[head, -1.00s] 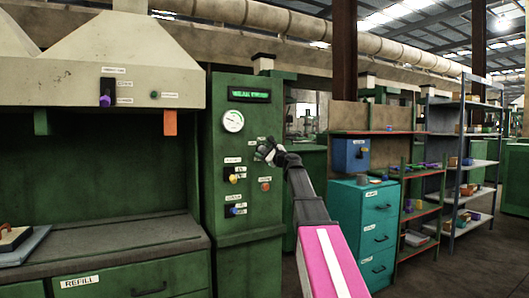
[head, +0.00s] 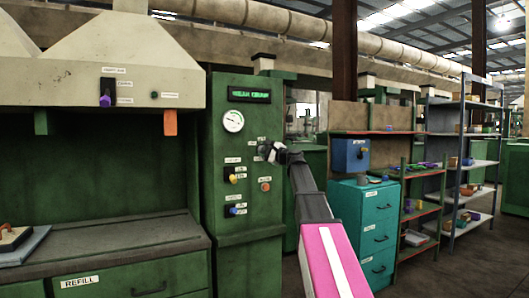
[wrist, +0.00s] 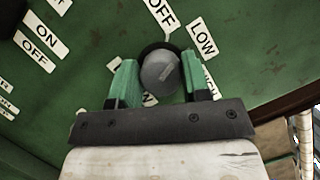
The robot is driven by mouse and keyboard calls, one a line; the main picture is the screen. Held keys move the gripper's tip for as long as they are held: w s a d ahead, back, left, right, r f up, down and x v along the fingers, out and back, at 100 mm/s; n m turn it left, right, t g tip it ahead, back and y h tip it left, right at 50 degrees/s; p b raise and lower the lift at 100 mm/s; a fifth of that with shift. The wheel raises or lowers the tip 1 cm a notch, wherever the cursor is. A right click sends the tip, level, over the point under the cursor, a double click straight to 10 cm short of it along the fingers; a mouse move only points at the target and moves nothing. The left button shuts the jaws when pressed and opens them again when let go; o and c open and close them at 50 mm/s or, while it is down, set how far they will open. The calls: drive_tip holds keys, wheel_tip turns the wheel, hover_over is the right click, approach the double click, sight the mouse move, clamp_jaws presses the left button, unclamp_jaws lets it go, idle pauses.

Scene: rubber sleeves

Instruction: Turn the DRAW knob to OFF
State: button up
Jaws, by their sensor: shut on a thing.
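A round grey knob (wrist: 160,73) on a dark base sits on the green panel. In the wrist view, OFF (wrist: 160,14) and LOW (wrist: 203,37) labels lie just beyond it; another label at its right and one ending in W below are partly hidden. My gripper (wrist: 159,66) has its two green fingers on either side of the knob, shut on it. In the head view my gripper (head: 270,151) is at the right part of the green cabinet's front (head: 240,195) and hides the knob. The knob's exact setting is hard to read.
A gauge (head: 233,121) and a lit green display (head: 249,95) are above. A yellow knob (head: 233,178), a blue knob (head: 233,211) and an orange button (head: 265,186) are below. Another ON/OFF label pair (wrist: 40,43) lies left in the wrist view.

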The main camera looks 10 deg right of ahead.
drive_tip(key=n+g, duration=0.1)
drive_tip(key=n, duration=0.1)
drive_tip(key=n+g, duration=0.1)
drive_tip(key=n, duration=0.2)
drive_tip(key=shift+h, duration=0.3)
drive_tip(key=shift+n, duration=0.3)
drive_tip(key=o, duration=0.9)
drive_tip(key=shift+s, duration=0.1)
drive_tip(key=v, duration=1)
drive_tip(key=shift+s+d, duration=0.25)
